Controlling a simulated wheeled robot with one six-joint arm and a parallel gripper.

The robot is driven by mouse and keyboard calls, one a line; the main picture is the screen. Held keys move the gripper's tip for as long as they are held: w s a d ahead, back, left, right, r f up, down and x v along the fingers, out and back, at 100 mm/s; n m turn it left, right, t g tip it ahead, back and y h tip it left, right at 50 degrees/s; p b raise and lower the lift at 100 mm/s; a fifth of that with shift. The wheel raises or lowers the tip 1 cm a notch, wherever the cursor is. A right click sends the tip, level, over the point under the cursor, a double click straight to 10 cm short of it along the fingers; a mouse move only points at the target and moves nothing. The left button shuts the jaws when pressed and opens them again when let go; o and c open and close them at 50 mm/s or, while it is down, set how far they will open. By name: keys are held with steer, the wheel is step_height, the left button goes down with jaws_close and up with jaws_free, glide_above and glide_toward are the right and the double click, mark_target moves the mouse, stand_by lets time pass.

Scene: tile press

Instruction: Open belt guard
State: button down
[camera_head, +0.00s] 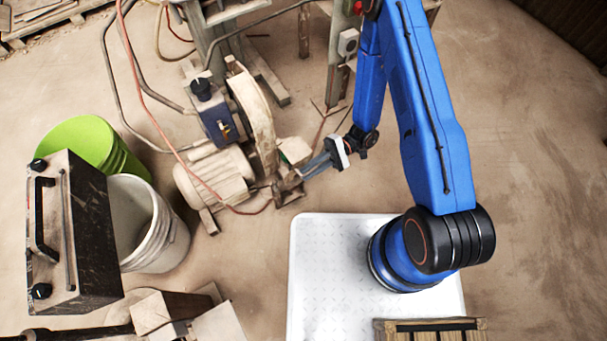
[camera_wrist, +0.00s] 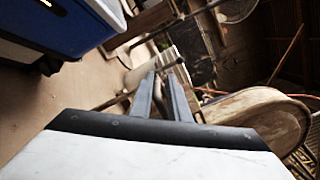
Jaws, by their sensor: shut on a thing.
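The belt guard (camera_head: 252,112) is a dusty beige, narrow, rounded cover standing on the side of the motor unit, partly swung up from it or tilted; I cannot tell which. In the wrist view a rounded beige cover, likely the guard (camera_wrist: 262,108), lies to the right of my fingers. My gripper (camera_head: 303,172) is at the guard's lower end, just right of the motor. Its two grey fingers (camera_wrist: 160,80) are close together on a small part at the guard's low end. That part is too small to make out clearly.
The beige motor (camera_head: 215,182) and a blue control box (camera_head: 214,112) stand beside the guard. A green bucket (camera_head: 80,140), a white bucket (camera_head: 150,225) and a dark case (camera_head: 75,235) stand left. The floor at right is clear.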

steer(key=w+d+n+g+h, duration=0.3)
steer(key=w+d+h, duration=0.1)
steer(key=w+d, duration=0.3)
steer(key=shift+w+d+f+g, duration=0.25)
steer(key=shift+w+f+g, duration=0.1)
steer(key=shift+w, duration=0.6)
steer(key=c, duration=1.9)
jaws_free()
steer(key=shift+o, duration=0.2)
steer(key=shift+r, duration=0.1)
steer(key=shift+w, duration=0.1)
steer(key=v, duration=0.7)
steer(key=shift+w, duration=0.2)
steer(key=shift+d, duration=0.15)
